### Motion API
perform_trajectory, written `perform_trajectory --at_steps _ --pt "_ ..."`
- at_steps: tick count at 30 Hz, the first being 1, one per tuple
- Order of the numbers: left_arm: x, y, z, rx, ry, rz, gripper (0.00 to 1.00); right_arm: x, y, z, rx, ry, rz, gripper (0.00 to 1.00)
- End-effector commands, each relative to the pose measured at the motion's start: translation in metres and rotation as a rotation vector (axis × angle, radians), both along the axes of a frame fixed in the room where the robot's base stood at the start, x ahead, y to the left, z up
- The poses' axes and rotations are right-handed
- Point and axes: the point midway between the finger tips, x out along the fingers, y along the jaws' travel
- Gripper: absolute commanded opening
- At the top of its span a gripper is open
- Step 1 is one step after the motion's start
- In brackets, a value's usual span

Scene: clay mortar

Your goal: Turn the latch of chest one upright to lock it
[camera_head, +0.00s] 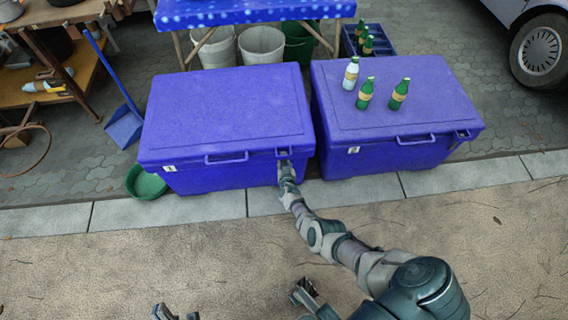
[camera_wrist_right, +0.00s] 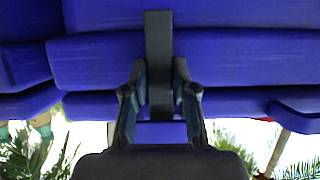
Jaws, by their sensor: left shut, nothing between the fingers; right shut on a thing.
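Chest one, the left purple-blue chest (camera_head: 222,110), is closed, with a small white label on its front left. My right gripper (camera_head: 286,166) is at the right end of its front, just under the lid rim. In the right wrist view, my right gripper (camera_wrist_right: 159,95) is shut on the dark bar-shaped latch (camera_wrist_right: 158,40), with a finger on each side. The bar runs straight up and down in that picture. In the head view the gripper hides most of the latch. My left gripper (camera_head: 174,313) is shut and empty at the bottom edge, partly cut off, far from the chest.
A second similar chest (camera_head: 395,100) stands close on the right, with several bottles (camera_head: 366,93) on its lid. A blue dustpan (camera_head: 124,128) and green basin (camera_head: 146,183) are left of chest one. Buckets (camera_head: 262,46) stand behind. The ground in front is clear.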

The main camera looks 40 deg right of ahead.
Motion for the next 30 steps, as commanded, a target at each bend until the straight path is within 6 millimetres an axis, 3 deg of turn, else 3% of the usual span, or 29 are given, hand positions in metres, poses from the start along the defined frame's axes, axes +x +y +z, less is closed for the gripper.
perform_trajectory --at_steps 14,15,18,30 --pt "0.0001 0.0001 0.0003 0.001 0.0 0.001 0.0 0.0023 -0.0018 0.0031 -0.019 0.005 0.0 0.0" --pt "0.0 0.0001 0.0004 0.001 0.0 0.001 0.0 0.0025 -0.0017 0.0033 -0.019 0.004 0.0 0.29" --pt "-0.0001 0.0002 0.0005 0.0 -0.001 0.0 0.0 0.0024 -0.0015 0.0032 -0.018 0.004 0.001 0.52" --pt "-0.0032 0.0001 0.001 -0.004 -0.002 0.0 0.0 0.0001 0.0016 0.0017 -0.013 0.005 0.0 0.52"
